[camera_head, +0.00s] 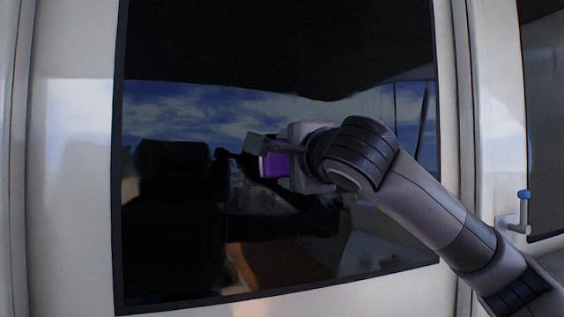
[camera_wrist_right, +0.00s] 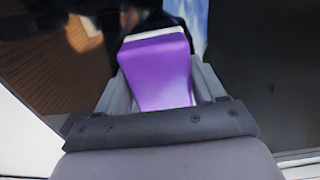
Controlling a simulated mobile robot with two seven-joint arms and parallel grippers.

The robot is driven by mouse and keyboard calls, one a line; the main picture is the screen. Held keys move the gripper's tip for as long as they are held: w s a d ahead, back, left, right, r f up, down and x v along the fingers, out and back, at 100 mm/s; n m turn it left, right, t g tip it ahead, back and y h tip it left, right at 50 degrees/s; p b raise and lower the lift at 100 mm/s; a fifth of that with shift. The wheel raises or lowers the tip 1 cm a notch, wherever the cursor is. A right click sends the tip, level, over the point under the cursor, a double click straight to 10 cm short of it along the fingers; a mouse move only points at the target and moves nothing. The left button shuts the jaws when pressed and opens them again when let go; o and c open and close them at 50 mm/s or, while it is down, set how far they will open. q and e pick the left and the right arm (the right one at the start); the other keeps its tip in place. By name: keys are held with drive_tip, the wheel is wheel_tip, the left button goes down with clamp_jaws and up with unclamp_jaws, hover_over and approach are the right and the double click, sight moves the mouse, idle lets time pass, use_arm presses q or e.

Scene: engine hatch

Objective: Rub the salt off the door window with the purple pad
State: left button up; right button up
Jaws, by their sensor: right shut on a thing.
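The door window (camera_head: 180,110) is a dark, reflective pane in a white door. It mirrors sky, clouds and my own dark outline. I cannot make out salt on it. My right gripper (camera_head: 264,150) is shut on the purple pad (camera_head: 273,163) in front of the middle of the pane. In the right wrist view the purple pad (camera_wrist_right: 157,72) sits between the fingers, with a pale strip along its far end. I cannot tell whether the pad touches the glass. My left gripper is not in view.
The white door panel (camera_head: 75,150) borders the window on the left. To the right, a handle with a blue tip (camera_head: 523,205) sticks out beside another dark pane (camera_head: 545,120). The left half of the window is free of my arm.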

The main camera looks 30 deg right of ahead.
drive_tip(key=shift+s+d, duration=0.15)
drive_tip(key=shift+d, duration=0.4)
drive_tip(key=shift+s+d, duration=0.15)
drive_tip(key=shift+d, duration=0.35)
drive_tip(key=shift+s+d+b, duration=0.95)
drive_tip(key=shift+s+d, duration=0.15)
drive_tip(key=shift+d, duration=3.9)
drive_tip(key=shift+w+a+p, duration=0.35)
drive_tip(key=shift+w+a, duration=0.2)
drive_tip(key=shift+a, duration=1.7)
drive_tip(key=shift+w+a+p, duration=0.4)
drive_tip(key=shift+w+a, duration=0.2)
drive_tip(key=shift+a, duration=1.65)
drive_tip(key=shift+w+a+p, duration=0.35)
drive_tip(key=shift+w+a, duration=0.2)
drive_tip(key=shift+a, duration=1.7)
drive_tip(key=shift+s, duration=0.1)
drive_tip(key=shift+s+a+f+b, duration=0.1)
drive_tip(key=shift+s+b, duration=0.15)
drive_tip(key=shift+b, duration=0.05)
drive_tip(key=b+v, duration=0.1)
drive_tip(key=v, duration=0.2)
drive_tip(key=shift+s, duration=0.3)
drive_tip(key=shift+v, duration=0.8)
